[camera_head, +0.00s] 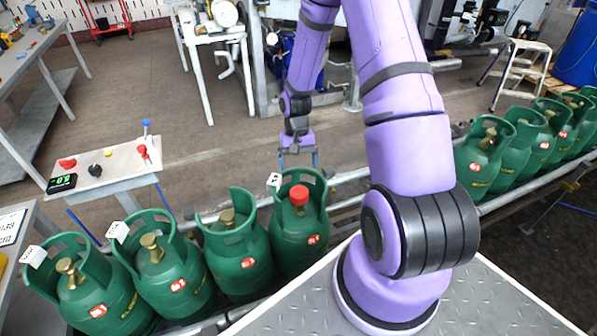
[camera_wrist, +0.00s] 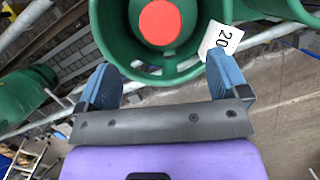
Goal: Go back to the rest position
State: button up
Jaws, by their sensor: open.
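My gripper (camera_head: 298,158) is at the end of my purple arm, just beyond and above the green gas cylinder with a red cap (camera_head: 300,195). The red cap (camera_wrist: 160,22) sits inside the cylinder's green collar in the wrist view, ahead of the fingers. A white tag (camera_wrist: 221,38) marked 20 hangs at the collar, close to the right finger. I cannot tell whether that finger touches it.
Several green cylinders with bare brass valves (camera_head: 155,250) stand left on the conveyor, and more (camera_head: 483,155) stand right. A control table (camera_head: 110,165) with a red lever and green display is at left. A white table (camera_head: 213,35) and step stool (camera_head: 520,70) stand behind. Open floor lies between.

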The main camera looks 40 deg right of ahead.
jog(key=shift+r, duration=0.15)
dwell(0.4)
jog(key=s+a+r+n+t+h, duration=0.1)
jog(key=a+r+t, duration=0.15)
jog(key=r, duration=0.95)
jog(key=s+a+r+n+t+h, duration=0.1)
jog(key=a+r+n, duration=0.15)
jog(key=r, duration=1.05)
jog(key=s+a+r+n+t, duration=0.1)
jog(key=s+a+r+t, duration=0.1)
jog(key=s+r, duration=0.6)
jog(key=s+a+r+n+t, duration=0.1)
jog(key=s+a+r+t, duration=0.1)
jog(key=s+a+r, duration=0.3)
jog(key=shift+s+a+r+n+t, duration=0.15)
jog(key=shift+s+r+n+t, duration=0.2)
jog(key=shift+s+r, duration=1.95)
jog(key=shift+s+f, duration=0.7)
jog(key=shift+f, duration=0.05)
